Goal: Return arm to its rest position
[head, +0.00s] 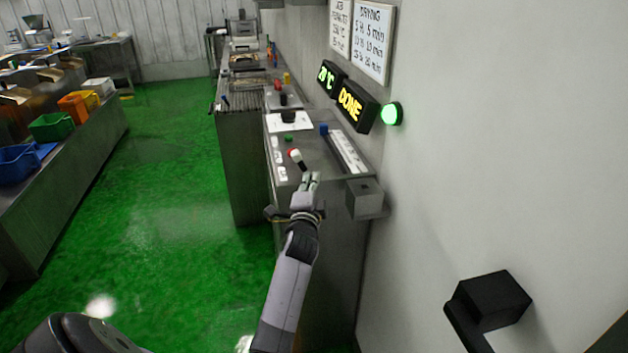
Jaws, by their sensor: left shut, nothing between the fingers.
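My left arm reaches up from the bottom middle of the head view, stretched forward to a grey control console (313,142). My left gripper (311,178) is shut and empty, over the near edge of the console top. My right gripper does not show.
A "DONE" display (356,106) and a lit green lamp (392,114) are on the right wall. A grey box (364,198) sits right of my gripper. A black box (492,299) is at lower right. Green floor (150,210) is open at left, beside a bench with colored bins (52,126).

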